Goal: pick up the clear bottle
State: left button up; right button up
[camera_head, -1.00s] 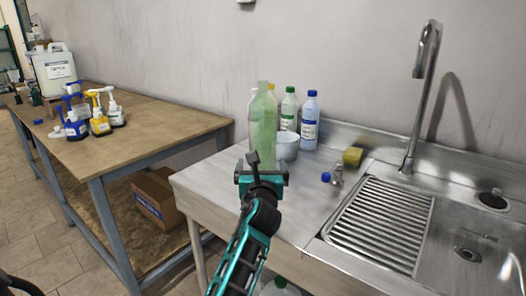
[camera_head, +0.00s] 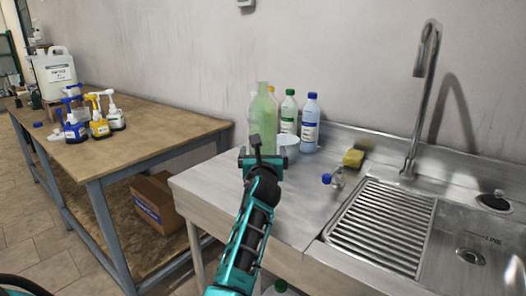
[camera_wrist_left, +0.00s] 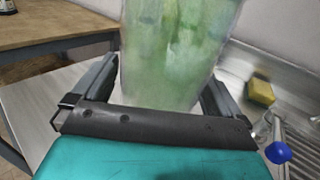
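A tall translucent green bottle (camera_head: 264,115) stands upright at the back left of the steel counter. It fills the middle of the left wrist view (camera_wrist_left: 172,50). My left gripper (camera_head: 262,158) is at its near side, covering its lower part in the head view. In the wrist view the open fingers (camera_wrist_left: 160,95) are on the left and right of the bottle's lower part; I cannot tell whether they touch it. A small clear bottle (camera_head: 338,178) with a blue cap is near the sink's edge; the cap also shows in the wrist view. My right gripper is not in view.
A white bowl (camera_head: 289,146), a green-capped bottle (camera_head: 289,113) and a blue-capped bottle (camera_head: 310,124) stand close right of the green bottle. A yellow sponge (camera_head: 353,158) lies by the sink (camera_head: 450,262). The front left of the counter (camera_head: 215,185) is clear.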

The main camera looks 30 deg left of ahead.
pick_arm(q)
jog(key=c, duration=0.9)
jog(key=shift+o, duration=0.2)
jog(key=shift+r, duration=0.1)
